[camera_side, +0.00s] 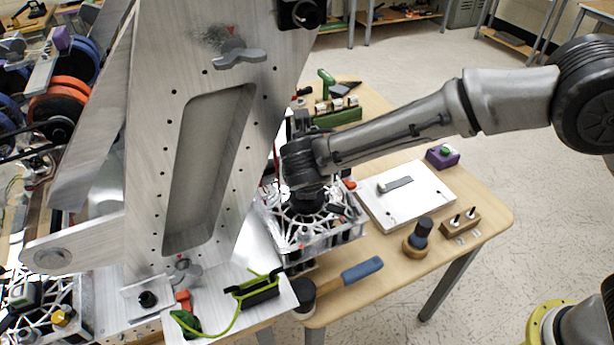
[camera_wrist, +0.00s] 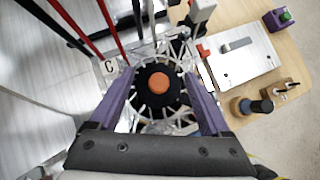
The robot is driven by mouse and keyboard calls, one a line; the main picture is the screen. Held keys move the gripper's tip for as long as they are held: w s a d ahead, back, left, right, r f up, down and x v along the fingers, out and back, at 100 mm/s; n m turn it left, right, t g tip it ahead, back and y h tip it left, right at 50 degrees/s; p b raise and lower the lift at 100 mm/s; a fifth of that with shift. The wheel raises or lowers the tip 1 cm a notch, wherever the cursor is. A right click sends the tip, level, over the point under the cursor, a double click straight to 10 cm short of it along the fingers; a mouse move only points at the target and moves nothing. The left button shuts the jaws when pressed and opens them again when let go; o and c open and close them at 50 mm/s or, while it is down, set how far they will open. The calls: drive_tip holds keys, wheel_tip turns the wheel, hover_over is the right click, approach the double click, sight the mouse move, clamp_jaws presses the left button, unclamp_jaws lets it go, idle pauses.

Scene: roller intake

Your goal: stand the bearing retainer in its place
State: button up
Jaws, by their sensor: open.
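In the wrist view, the two purple fingers of my gripper (camera_wrist: 159,78) are spread apart, with nothing clamped between them. Between and below them is a round black part with an orange centre (camera_wrist: 158,83), ringed by white spokes. I cannot tell for sure whether this is the bearing retainer. It sits over a clear-walled box with a white web-like top (camera_side: 318,232), beside the tall metal plate. In the side view, my gripper (camera_side: 303,185) is low over this box, and its fingertips are hard to make out.
The tall metal plate (camera_side: 140,150) stands close at left of my gripper. A white board (camera_side: 425,205), a dark-knobbed wooden piece (camera_side: 418,235), a wooden block with pegs (camera_side: 460,222) and a blue-handled mallet (camera_side: 350,275) lie on the table. A purple button box (camera_side: 442,156) stands behind.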

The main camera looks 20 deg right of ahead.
drive_tip(key=v, duration=1.2)
drive_tip(key=w+d+r+m, duration=0.3)
drive_tip(key=d+r, duration=0.4)
drive_tip(key=d, duration=0.3)
drive_tip(key=s+d+r+m+g, duration=0.1)
drive_tip(key=s+d+r+m, duration=0.15)
drive_tip(key=d, duration=0.55)
drive_tip(key=s+d+r+m, duration=0.2)
drive_tip(key=d+r+m, duration=0.1)
drive_tip(key=d, duration=0.4)
drive_tip(key=s+d+f+m+y, duration=0.1)
drive_tip(key=s+d+m, duration=0.45)
drive_tip(key=s, duration=0.25)
drive_tip(key=s+d+f+m, duration=0.2)
drive_tip(key=s+d+m, duration=0.2)
drive_tip(key=s+m, duration=0.3)
drive_tip(key=s+a+f+m+y, duration=0.2)
drive_tip(key=s+f+m, duration=0.4)
drive_tip(key=m, duration=0.3)
drive_tip(key=shift+s+a+f+m+g+y, duration=0.3)
drive_tip(key=shift+s+a+m, duration=0.15)
drive_tip(key=shift+a, duration=0.1)
